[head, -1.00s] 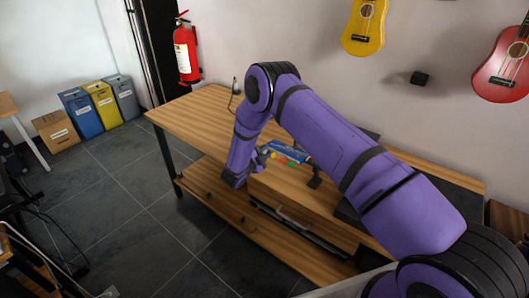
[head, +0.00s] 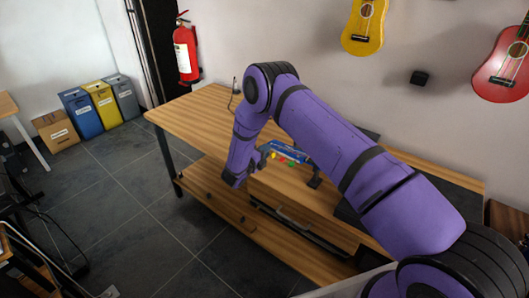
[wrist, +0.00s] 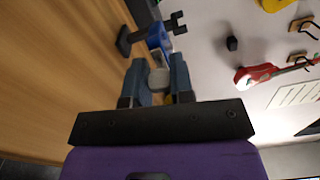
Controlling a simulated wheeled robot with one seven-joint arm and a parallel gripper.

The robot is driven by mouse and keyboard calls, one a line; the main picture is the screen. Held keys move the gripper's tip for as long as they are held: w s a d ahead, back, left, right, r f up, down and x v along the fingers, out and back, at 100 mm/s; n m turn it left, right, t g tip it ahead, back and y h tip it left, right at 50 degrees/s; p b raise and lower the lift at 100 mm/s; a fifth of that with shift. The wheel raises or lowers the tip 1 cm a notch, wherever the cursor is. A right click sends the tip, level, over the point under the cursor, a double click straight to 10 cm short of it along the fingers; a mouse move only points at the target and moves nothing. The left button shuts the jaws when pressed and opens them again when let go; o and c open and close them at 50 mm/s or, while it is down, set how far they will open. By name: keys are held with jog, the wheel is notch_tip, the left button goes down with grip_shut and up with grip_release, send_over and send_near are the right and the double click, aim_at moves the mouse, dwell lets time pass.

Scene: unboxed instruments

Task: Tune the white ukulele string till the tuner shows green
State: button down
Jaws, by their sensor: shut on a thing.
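A blue ukulele headstock (head: 288,150) lies on the wooden bench. Yellow, red and green tuning pegs show along its near side in the head view. The blue headstock (wrist: 157,38) also shows just beyond my fingers in the wrist view. My gripper (wrist: 158,82) is shut on a pale, whitish peg (wrist: 158,77), with one finger on each side of it. In the head view my gripper (head: 262,158) is beside the headstock's left end, partly hidden by my wrist. A dark stand or clip (head: 315,178) is at the headstock's right. No tuner colour is readable.
The wooden bench (head: 190,112) has free top at its left end. A drawer front with a grey handle is below. A yellow ukulele (head: 362,28) and a red one (head: 503,68) hang on the wall. A fire extinguisher (head: 186,50) hangs behind the bench.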

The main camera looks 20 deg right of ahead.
dwell(0.4)
jog(key=c, duration=1.3)
grip_release()
jog(key=shift+o, duration=0.2)
jog(key=shift+s+a, duration=0.1)
jog(key=v, duration=1)
jog(key=shift+s+a, duration=0.2)
